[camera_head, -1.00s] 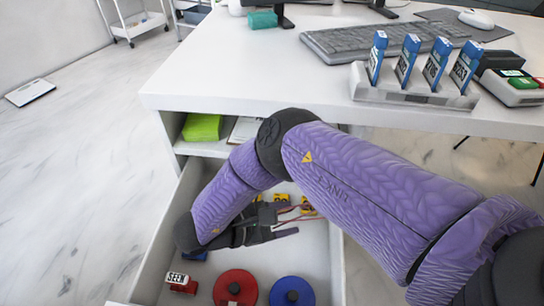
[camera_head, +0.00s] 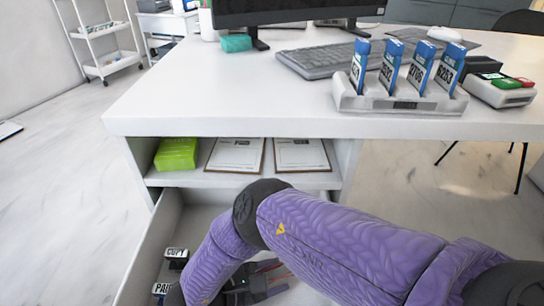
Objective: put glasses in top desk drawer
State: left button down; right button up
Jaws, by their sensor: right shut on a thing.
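The desk drawer (camera_head: 146,252) is pulled open below the desk's open shelf. My right gripper (camera_head: 266,287) is low inside the drawer's outline, partly hidden by my purple forearm. It is shut on a thin reddish item, probably the glasses (camera_head: 268,266), of which only small parts show beside the fingers. I cannot tell whether they touch the drawer floor. My left gripper is not in view.
Stamps marked COPY (camera_head: 177,254) and PAID (camera_head: 162,290) lie at the drawer's left. The shelf above holds a green box (camera_head: 177,154) and two clipboards (camera_head: 236,155). The white desk top (camera_head: 210,95) carries a keyboard (camera_head: 325,60) and a card rack (camera_head: 400,103).

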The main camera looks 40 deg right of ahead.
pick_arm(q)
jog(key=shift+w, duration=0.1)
pick_arm(e)
jog(key=shift+f, duration=0.1)
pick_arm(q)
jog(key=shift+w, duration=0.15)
pick_arm(e)
jog(key=o, duration=1.2)
jog(key=shift+o, duration=0.2)
jog(key=shift+r, duration=0.2)
jog(key=v, duration=0.6)
jog(key=shift+a+r, duration=0.1)
jog(key=shift+a, duration=0.3)
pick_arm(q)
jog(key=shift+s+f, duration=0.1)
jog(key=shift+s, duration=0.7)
pick_arm(e)
jog(key=shift+w+a+r, duration=0.15)
jog(key=shift+a, duration=0.15)
